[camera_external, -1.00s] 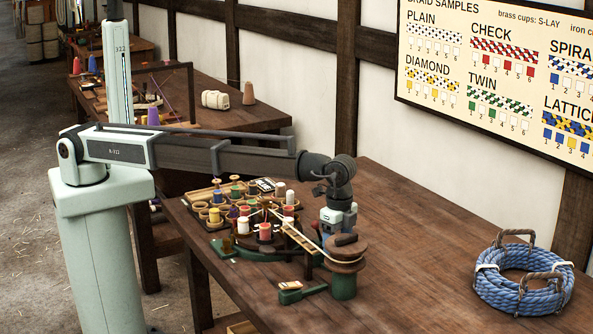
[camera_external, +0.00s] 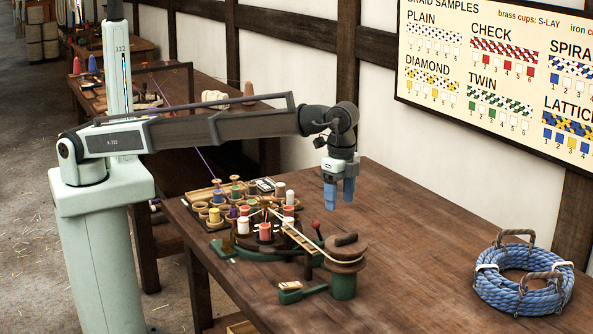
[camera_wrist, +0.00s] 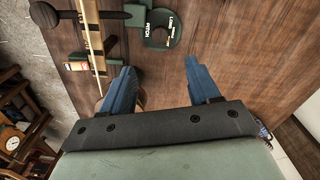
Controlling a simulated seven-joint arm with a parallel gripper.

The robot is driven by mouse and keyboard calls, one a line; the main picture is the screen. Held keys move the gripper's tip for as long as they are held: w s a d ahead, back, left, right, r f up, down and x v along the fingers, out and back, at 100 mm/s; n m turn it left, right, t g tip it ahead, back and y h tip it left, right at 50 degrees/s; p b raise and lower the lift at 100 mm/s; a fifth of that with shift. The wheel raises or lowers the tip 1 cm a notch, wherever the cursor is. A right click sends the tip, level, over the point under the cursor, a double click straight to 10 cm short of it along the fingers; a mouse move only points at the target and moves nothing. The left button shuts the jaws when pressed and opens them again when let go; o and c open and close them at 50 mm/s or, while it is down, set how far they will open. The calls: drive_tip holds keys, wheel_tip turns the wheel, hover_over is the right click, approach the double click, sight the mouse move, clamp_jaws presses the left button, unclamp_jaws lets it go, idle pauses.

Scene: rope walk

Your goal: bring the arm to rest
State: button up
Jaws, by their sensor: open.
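My gripper (camera_external: 339,194) has blue fingers that point down above the wooden table, behind the round wooden spool. In the wrist view my gripper (camera_wrist: 160,75) shows its two fingers spread apart with nothing between them. My arm reaches out over the braiding stand (camera_external: 265,232), which carries several coloured bobbins. A light cord runs from the stand to the wooden spool (camera_external: 345,250) on its green post. The fingers are clear of the spool and the bobbins.
A coil of blue rope (camera_external: 525,280) lies at the right of the table (camera_external: 420,240). A green-handled tool (camera_external: 302,292) lies near the front edge. A sample board (camera_external: 490,75) hangs on the wall. The table between the spool and the coil is bare.

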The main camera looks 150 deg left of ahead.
idle(0.4)
drive_tip(key=w+d+f+n+t+y, duration=0.1)
drive_tip(key=d+f+n+y, duration=0.25)
drive_tip(key=d, duration=0.95)
drive_tip(key=d+f+n+y, duration=0.2)
drive_tip(key=d+f, duration=0.3)
drive_tip(key=d, duration=0.8)
drive_tip(key=s+d+f, duration=0.4)
drive_tip(key=d+f, duration=0.5)
drive_tip(key=f, duration=0.2)
drive_tip(key=s+d+f+m+g+h, duration=0.15)
drive_tip(key=s+d+f, duration=0.25)
drive_tip(key=s+f, duration=0.8)
drive_tip(key=s+d+f+m+g+h, duration=0.1)
drive_tip(key=s+d+f+m+g, duration=0.3)
drive_tip(key=s+f, duration=0.7)
drive_tip(key=s+d+f+m+h, duration=0.1)
drive_tip(key=s+f, duration=0.3)
drive_tip(key=s, duration=0.6)
drive_tip(key=s+d+f+m+g+h, duration=0.1)
drive_tip(key=s+d+f, duration=0.3)
drive_tip(key=s, duration=0.6)
drive_tip(key=s+d+f+m+g, duration=0.1)
drive_tip(key=s+d+f, duration=0.1)
drive_tip(key=s+f, duration=0.4)
drive_tip(key=s, duration=0.4)
drive_tip(key=shift+s+d+h, duration=0.15)
drive_tip(key=shift+d+h, duration=0.25)
